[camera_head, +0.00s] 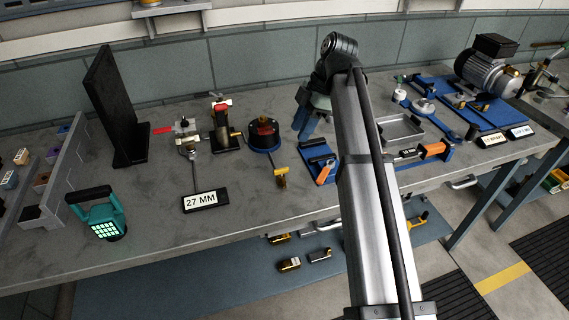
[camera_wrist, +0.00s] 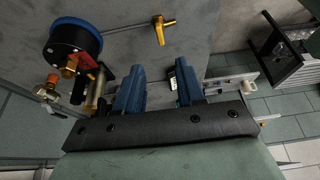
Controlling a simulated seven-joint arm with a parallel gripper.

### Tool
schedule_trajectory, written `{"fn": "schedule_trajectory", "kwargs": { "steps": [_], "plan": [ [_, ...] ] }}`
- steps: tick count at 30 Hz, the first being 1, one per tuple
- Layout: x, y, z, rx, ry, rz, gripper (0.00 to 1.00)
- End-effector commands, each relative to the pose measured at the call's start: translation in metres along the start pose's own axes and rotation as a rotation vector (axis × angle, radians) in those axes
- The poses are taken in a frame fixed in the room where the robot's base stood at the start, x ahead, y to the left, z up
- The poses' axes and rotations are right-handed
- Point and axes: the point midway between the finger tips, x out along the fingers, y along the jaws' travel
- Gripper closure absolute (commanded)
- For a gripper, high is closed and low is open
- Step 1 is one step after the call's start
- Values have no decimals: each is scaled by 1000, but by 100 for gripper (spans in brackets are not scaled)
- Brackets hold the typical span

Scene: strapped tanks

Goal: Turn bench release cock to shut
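A small cock with a yellow handle (camera_head: 281,180) stands out on a thin pipe in front of a round black-and-blue gauge (camera_head: 264,133). The yellow handle (camera_wrist: 165,25) and the gauge (camera_wrist: 73,45) also show in the wrist view, joined by the pipe. A brass fitting with a red lever (camera_head: 162,130) stands to the left on the bench. No label names the release cock, so I cannot tell for certain which it is. My gripper (camera_head: 306,122) is above the bench, right of the gauge. Its blue fingers (camera_wrist: 160,75) are apart and empty, clear of the yellow handle.
A brass valve body (camera_head: 222,130) stands left of the gauge, with a "27 MM" sign (camera_head: 204,200) in front. A teal lamp (camera_head: 100,218) and an upright black panel (camera_head: 112,105) are left. A grey tray (camera_head: 400,130) and a motor (camera_head: 487,72) are right, beyond my arm.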

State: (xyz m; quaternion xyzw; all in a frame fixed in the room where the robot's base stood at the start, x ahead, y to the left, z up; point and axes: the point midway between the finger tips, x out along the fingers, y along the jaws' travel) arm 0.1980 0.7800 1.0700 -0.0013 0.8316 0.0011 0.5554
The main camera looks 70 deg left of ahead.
Motion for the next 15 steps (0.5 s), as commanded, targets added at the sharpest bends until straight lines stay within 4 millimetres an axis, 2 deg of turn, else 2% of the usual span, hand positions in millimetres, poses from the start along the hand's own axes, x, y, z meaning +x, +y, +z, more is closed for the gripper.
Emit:
{"fn": "schedule_trajectory", "kwargs": {
  "steps": [15],
  "plan": [
    [87,-2,0,3,0,-1,62]
  ]
}}
